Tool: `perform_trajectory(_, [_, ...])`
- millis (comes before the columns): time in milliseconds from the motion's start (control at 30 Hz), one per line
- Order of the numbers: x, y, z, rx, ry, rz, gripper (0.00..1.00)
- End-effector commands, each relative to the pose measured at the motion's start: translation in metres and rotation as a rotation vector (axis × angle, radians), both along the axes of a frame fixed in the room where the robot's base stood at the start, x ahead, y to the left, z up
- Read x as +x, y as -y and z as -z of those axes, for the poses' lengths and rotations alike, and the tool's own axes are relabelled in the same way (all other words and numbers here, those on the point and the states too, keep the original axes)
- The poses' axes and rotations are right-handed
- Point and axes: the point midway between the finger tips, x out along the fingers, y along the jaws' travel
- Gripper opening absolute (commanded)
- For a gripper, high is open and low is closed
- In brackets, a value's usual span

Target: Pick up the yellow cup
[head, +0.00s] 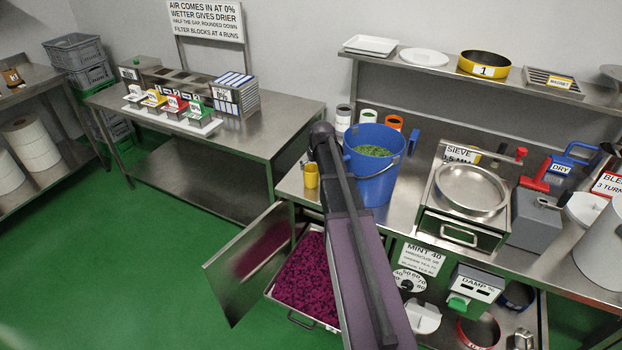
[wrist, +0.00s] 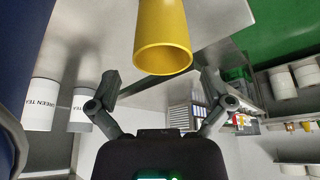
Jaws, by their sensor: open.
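The yellow cup (head: 311,177) stands on the left end of the metal worktop in the head view, just left of my arm and the blue bucket. In the wrist view the yellow cup (wrist: 162,32) is at the top centre, with its open rim towards my gripper. My gripper (wrist: 160,76) is open, its two fingers spread to the left and right of the cup's rim line. Nothing is held, and I see no contact with the cup. In the head view my arm hides most of my gripper.
The blue bucket (head: 372,180) with green leaves stands close to the cup's right. A crate of purple material (head: 305,285) and an open door (head: 245,262) are below the worktop. Green floor lies left.

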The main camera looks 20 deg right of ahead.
Motion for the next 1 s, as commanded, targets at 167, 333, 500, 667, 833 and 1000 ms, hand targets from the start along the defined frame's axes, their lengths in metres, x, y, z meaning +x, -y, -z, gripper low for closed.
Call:
perform_trajectory(167, [0.001,0.000,0.004,0.000,0.000,0.000,1.00])
perform_trajectory(333, [0.005,0.000,0.013,0.000,0.000,0.000,1.00])
perform_trajectory(500, [0.011,-0.001,0.027,0.000,0.000,0.000,1.00])
perform_trajectory(667, [0.016,-0.001,0.038,0.000,0.000,0.000,1.00])
perform_trajectory(833, [0.020,-0.001,0.046,0.000,0.000,0.000,1.00])
perform_trajectory(1000, [0.021,-0.001,0.048,0.000,0.000,0.000,1.00])
